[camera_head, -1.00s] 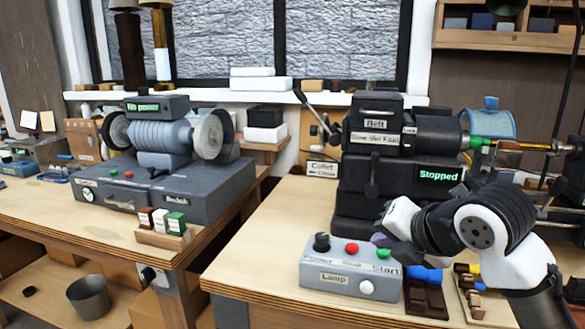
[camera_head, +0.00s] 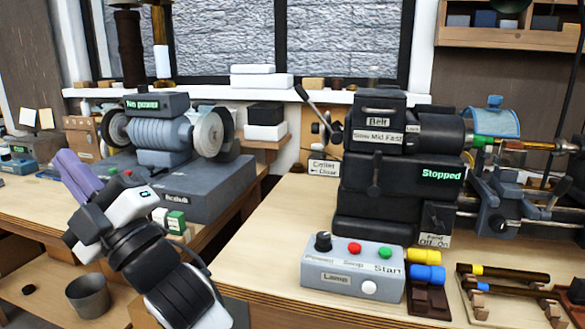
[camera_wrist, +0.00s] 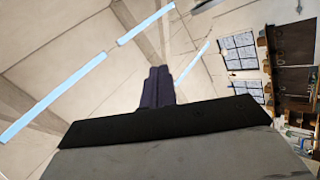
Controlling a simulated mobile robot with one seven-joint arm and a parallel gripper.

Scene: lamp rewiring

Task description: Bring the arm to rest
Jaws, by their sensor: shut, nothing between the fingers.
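My gripper (camera_head: 78,172) is at the left in the head view, raised in front of the left bench and the buffing machine. Its purple fingers are together, point up and to the left, and hold nothing. In the wrist view the shut fingers (camera_wrist: 157,88) stand against the ceiling and its light strips. My white and black arm comes up from the bottom edge and hides part of the left bench's front and the small colored blocks there.
The grey buffing machine (camera_head: 200,185) reads "No power". The lathe (camera_head: 395,165) on the right bench reads "Stopped". A lamp control box (camera_head: 350,268) sits at that bench's front edge. A metal bucket (camera_head: 88,297) stands low at left.

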